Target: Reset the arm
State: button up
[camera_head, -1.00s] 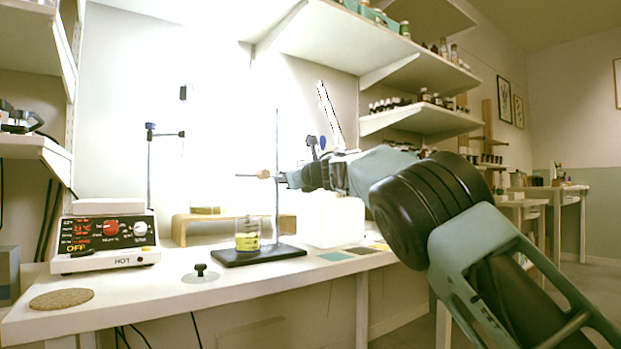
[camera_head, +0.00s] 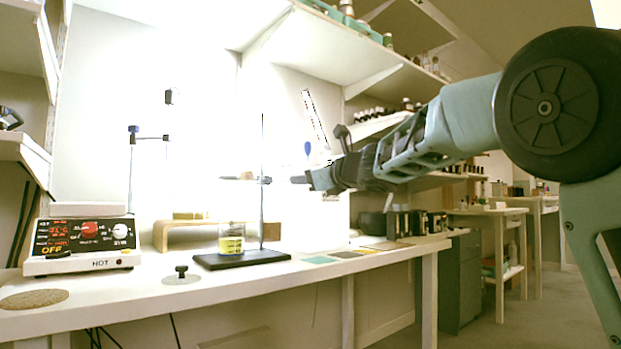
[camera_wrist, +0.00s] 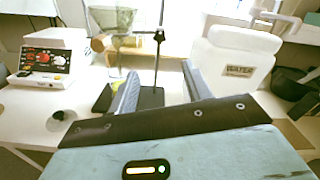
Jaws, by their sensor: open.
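My gripper (camera_head: 303,179) is up at the right of the stand, above the table (camera_head: 120,300), with the arm reaching in from the right. In the wrist view my gripper (camera_wrist: 158,88) shows its two fingers apart with nothing between them. In the head view the fingertips are small and partly lost against the bright wall. A retort stand (camera_head: 262,200) on a black base holds a horizontal clamp at about the gripper's height. A glass beaker (camera_head: 231,240) with yellow liquid stands on the base. My gripper is clear of the stand.
A hot plate (camera_head: 82,245) with red and white knobs stands at the left. A cork mat (camera_head: 34,299) and a black-knobbed disc (camera_head: 181,275) lie in front. A wooden riser (camera_head: 185,233) is behind. A white container (camera_wrist: 232,57) shows in the wrist view. Shelves with bottles (camera_head: 390,75) hang above.

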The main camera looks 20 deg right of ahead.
jog(key=shift+s, duration=0.15)
dwell(0.4)
jog(key=s+a+f+m+g+h+p, duration=0.1)
jog(key=s+a+f+m+g+p, duration=0.15)
jog(key=s+a+f+m, duration=0.35)
jog(key=s+a+f+m+g+h+p, duration=0.1)
jog(key=s+f+m+g+p, duration=0.2)
jog(key=f+m, duration=0.5)
jog(key=s+a+f+m+g+h+p, duration=0.1)
jog(key=s+a+f+m+g, duration=0.1)
jog(key=s+a+f+m, duration=0.5)
jog(key=s+d+f+m+g+h+p, duration=0.1)
jog(key=s+f+m+g, duration=0.3)
jog(key=s, duration=0.6)
jog(key=s+f+m+g+p, duration=0.25)
jog(key=s+m, duration=0.35)
jog(key=s, duration=0.4)
jog(key=s+d+f+m+g+h+p, duration=0.1)
jog(key=s+f+m+g, duration=0.25)
jog(key=s, duration=0.65)
notch_tip(320, 180, up, 38)
jog(key=m+p, duration=0.1)
jog(key=p, duration=3.6)
jog(key=shift+f, duration=0.15)
